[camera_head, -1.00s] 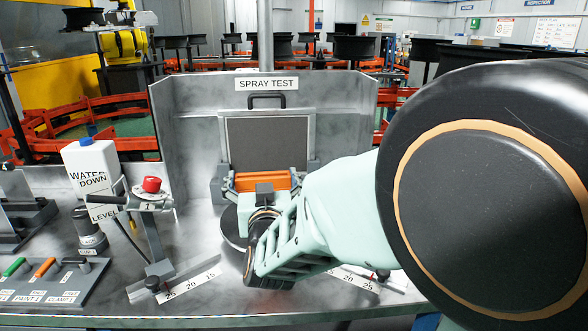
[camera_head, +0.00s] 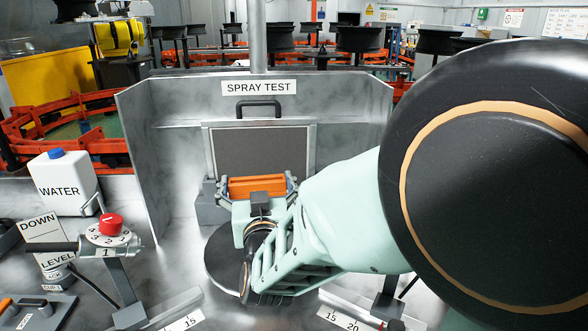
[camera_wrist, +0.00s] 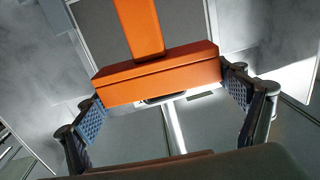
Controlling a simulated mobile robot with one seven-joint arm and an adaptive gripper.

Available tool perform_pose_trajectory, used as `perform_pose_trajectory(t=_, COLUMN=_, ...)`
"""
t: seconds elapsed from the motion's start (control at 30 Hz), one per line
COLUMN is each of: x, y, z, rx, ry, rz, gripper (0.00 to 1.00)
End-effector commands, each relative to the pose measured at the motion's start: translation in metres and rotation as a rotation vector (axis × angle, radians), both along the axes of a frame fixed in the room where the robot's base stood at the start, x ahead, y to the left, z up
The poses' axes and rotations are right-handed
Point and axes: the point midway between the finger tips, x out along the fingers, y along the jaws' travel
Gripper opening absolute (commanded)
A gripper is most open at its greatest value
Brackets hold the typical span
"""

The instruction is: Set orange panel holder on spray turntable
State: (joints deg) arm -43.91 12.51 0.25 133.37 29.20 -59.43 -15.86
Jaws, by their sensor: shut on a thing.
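The orange panel holder (camera_head: 257,187) is held in front of the grey panel of the spray test booth. In the wrist view the holder (camera_wrist: 160,76) shows as an orange block with an upright bar. My gripper (camera_head: 258,189) has a finger at each end of the block; both fingers show in the wrist view and the gripper (camera_wrist: 165,99) is shut on it. The spray turntable (camera_head: 222,262), a dark round disc, lies below, partly hidden by my wrist. I cannot tell whether the holder touches the disc.
The booth's metal side wall (camera_head: 137,165) and back wall (camera_head: 340,110) surround the spot. On the left stand a red-knobbed dial post (camera_head: 110,226) and a white water bottle (camera_head: 62,182). Marked scale rulers (camera_head: 182,322) lie at the front. My arm fills the right side.

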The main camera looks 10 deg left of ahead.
Motion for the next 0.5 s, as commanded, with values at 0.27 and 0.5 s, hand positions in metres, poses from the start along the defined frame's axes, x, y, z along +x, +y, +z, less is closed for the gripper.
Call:
perform_pose_trajectory(t=0.27, x=0.0, y=0.0, z=-0.024, rx=-0.001, ry=-0.001, rz=0.001, gripper=0.39)
perform_pose_trajectory(t=0.5, x=0.0, y=0.0, z=-0.047, rx=0.0, ry=-0.001, rz=0.0, gripper=0.39)
